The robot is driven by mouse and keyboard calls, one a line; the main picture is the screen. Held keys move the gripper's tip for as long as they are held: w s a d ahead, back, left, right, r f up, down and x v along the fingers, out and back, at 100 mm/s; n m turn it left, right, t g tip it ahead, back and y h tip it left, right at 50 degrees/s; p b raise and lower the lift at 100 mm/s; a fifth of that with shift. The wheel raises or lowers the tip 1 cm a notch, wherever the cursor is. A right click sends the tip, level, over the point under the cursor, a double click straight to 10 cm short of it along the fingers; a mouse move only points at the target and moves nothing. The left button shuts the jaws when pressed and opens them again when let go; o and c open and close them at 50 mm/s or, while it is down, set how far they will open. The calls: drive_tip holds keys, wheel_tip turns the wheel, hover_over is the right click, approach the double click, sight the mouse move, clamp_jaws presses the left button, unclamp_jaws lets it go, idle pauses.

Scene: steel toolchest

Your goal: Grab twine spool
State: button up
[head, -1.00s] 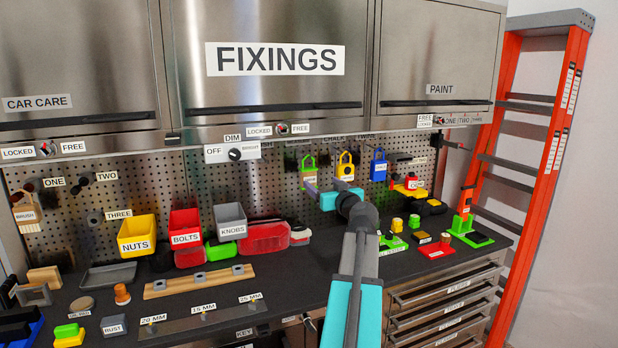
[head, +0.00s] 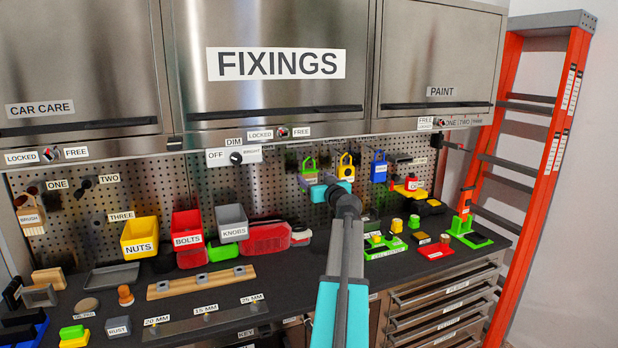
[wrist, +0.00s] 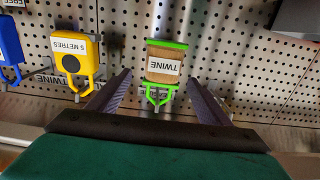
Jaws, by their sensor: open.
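The twine spool (wrist: 164,68) hangs on the pegboard in a green holder, with a tan body and a white TWINE label that reads upside down in the wrist view. In the head view its green holder (head: 308,166) shows small, partly behind my gripper (head: 318,184). In the wrist view my gripper (wrist: 158,88) is open, with one dark finger on each side of the spool's lower outline. Nothing is held between the fingers, and I cannot tell the remaining depth to the spool.
A yellow holder marked 5 METRES (wrist: 75,62) hangs beside the twine, with a blue holder (wrist: 10,50) beyond it. Nuts (head: 139,237), bolts (head: 187,228) and knobs (head: 231,223) bins stand to the left. The steel cabinet (head: 275,70) overhangs the pegboard.

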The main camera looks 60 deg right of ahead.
sight(311, 175)
drive_tip(key=shift+w, duration=0.1)
idle(0.3)
drive_tip(key=shift+p+x, duration=1.15)
drive_tip(key=shift+x, duration=0.35)
drive_tip(key=shift+p+x, duration=0.5)
drive_tip(key=shift+x, duration=0.65)
drive_tip(key=shift+a, duration=0.15)
drive_tip(key=shift+c, duration=0.2)
drive_tip(key=c, duration=1.2)
drive_tip(key=shift+o, duration=0.2)
drive_tip(key=shift+w+r, duration=0.1)
drive_tip(key=shift+r, duration=0.05)
